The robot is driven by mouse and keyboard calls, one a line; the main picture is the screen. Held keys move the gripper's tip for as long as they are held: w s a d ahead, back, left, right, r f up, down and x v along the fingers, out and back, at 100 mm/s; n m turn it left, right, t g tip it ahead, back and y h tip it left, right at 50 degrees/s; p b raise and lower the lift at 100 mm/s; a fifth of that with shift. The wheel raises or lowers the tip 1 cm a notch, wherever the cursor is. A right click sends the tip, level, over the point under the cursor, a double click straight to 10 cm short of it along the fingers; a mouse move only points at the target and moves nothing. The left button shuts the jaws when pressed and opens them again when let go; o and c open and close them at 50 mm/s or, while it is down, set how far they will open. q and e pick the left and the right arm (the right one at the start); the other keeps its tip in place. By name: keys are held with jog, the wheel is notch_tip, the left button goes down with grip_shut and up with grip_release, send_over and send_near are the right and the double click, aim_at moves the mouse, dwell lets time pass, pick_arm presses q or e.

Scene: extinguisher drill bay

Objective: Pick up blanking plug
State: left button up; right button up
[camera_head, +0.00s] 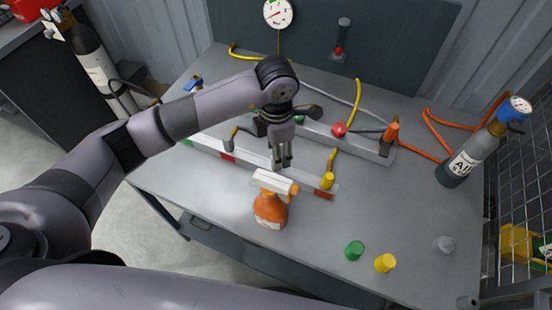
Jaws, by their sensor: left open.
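Several small plug-like pieces stand on the grey bench: a green one (354,251) and a yellow one (385,263) near the front edge, and a grey one (444,245) further right. I cannot tell which of them is the blanking plug. Another yellow piece (328,181) sits at the right end of the nearer rail. My left gripper (277,132) is open over the rails, behind the spray bottle and well up-left of the loose pieces. It touches none of them. My right gripper is out of view.
An orange spray bottle (270,209) stands between my left gripper and the bench front. A grey cylinder with a blue top (468,158) stands at right. Hoses and a rail (350,140) lie behind. The bench (330,280) is clear around the loose pieces.

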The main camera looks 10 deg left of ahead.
pick_arm(q)
jog(key=shift+w+a+f+p, duration=0.15)
jog(key=shift+f+p, duration=0.3)
jog(key=shift+f, duration=1.4)
jog(key=shift+c, duration=0.5)
grip_shut()
